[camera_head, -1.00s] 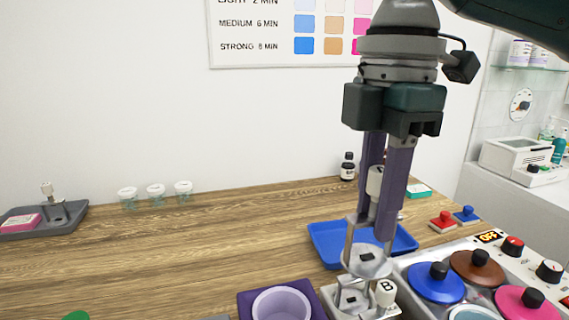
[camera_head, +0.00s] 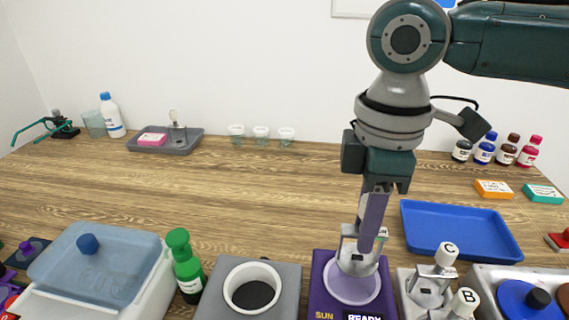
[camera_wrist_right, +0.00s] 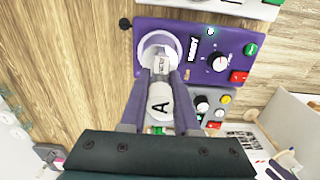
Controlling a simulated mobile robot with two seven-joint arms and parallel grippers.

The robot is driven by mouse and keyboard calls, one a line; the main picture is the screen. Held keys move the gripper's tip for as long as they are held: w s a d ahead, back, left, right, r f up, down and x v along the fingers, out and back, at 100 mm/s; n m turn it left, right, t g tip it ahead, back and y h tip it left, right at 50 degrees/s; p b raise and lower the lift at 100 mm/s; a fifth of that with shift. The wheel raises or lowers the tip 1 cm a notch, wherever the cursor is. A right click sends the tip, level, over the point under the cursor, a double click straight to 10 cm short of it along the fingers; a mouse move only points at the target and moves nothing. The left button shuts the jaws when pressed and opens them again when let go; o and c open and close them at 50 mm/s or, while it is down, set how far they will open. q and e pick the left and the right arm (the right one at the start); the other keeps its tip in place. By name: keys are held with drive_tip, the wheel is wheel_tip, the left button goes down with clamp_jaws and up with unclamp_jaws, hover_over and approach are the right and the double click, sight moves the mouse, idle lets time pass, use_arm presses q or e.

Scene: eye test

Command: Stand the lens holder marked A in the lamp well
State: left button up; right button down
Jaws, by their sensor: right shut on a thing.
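My right gripper (camera_head: 369,230) is shut on the lens holder marked A, gripping its white handle; the letter shows in the right wrist view (camera_wrist_right: 158,103). The holder's metal frame and round foot (camera_head: 357,262) hang upright over the lilac round well (camera_head: 352,290) of the purple block marked SUN and READY (camera_head: 318,275). The foot overlaps the well's far part; I cannot tell whether it touches the bottom. The well's pale rim also shows in the wrist view (camera_wrist_right: 146,44). My left gripper is not in view.
Lens holders C (camera_head: 446,254) and B (camera_head: 466,300) stand in a metal rack close right of the purple block. A grey block with a white-ringed well (camera_head: 233,290) is close left. A blue tray (camera_head: 455,230) lies behind. The table's middle is clear.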

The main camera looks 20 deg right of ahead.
sight(357, 258)
wheel_tip(357, 258, down, 2)
drive_tip(key=b, duration=0.2)
drive_tip(key=shift+f+b, duration=0.25)
drive_tip(key=shift+b, duration=0.15)
drive_tip(key=shift+f, duration=0.3)
wheel_tip(357, 258, down, 5)
drive_tip(key=shift+f+b, duration=0.1)
drive_tip(key=shift+b, duration=1.1)
drive_tip(key=shift+f, duration=0.3)
drive_tip(key=shift+f, duration=0.25)
drive_tip(key=c, duration=0.6)
unclamp_jaws()
drive_tip(key=shift+o, duration=0.4)
